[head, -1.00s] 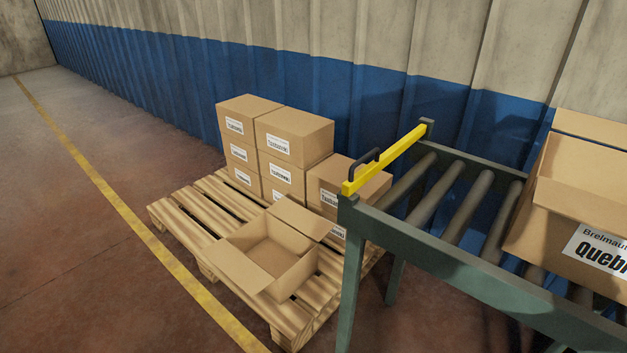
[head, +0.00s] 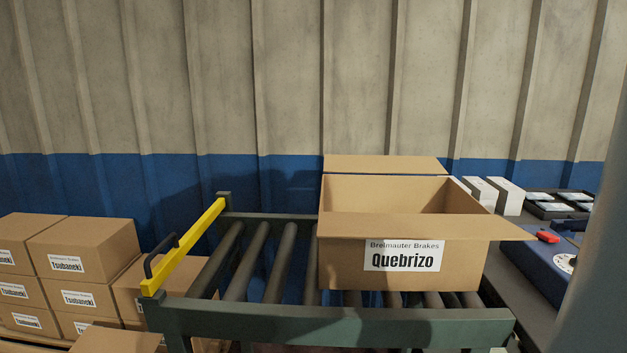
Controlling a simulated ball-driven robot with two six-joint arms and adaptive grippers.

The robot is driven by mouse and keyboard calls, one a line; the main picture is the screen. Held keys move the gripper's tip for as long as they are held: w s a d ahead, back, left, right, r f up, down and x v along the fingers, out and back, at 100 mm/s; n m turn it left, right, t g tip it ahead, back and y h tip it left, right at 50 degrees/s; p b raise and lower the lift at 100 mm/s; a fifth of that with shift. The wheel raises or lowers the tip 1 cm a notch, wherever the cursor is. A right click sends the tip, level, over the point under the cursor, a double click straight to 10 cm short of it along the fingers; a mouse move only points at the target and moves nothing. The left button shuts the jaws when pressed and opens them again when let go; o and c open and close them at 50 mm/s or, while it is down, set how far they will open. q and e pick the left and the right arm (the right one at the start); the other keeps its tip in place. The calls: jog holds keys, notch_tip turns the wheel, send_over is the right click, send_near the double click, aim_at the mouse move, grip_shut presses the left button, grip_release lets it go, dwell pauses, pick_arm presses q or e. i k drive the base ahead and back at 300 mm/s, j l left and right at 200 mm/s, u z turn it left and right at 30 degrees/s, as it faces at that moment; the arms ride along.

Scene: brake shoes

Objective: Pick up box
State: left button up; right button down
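An open cardboard box (head: 340,264) labelled "Quebrizo" sits on the roller conveyor (head: 330,326), its flaps spread outward. What I see of its inside looks empty, but its floor is hidden by the front wall and flap. Closed boxes (head: 83,250) labelled "Tsubaneki" are stacked at the left. A flap of another box (head: 115,341) shows at the bottom left edge. Neither of my grippers is in view.
A yellow bar (head: 187,245) with a black handle crosses the conveyor's left end. At the right, a dark table (head: 515,282) holds white boxes (head: 507,196), a black tray and a blue device (head: 545,255). A corrugated wall stands behind.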

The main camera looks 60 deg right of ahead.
aim_at(509, 201)
jog(key=z, duration=2.9)
jog(key=l+u, duration=0.2)
jog(key=u, duration=0.2)
jog(key=l+u, duration=0.15)
jog(key=u, duration=0.3)
jog(key=l+u, duration=0.15)
jog(key=u, duration=0.25)
jog(key=k+l+u, duration=0.15)
jog(key=u, duration=0.3)
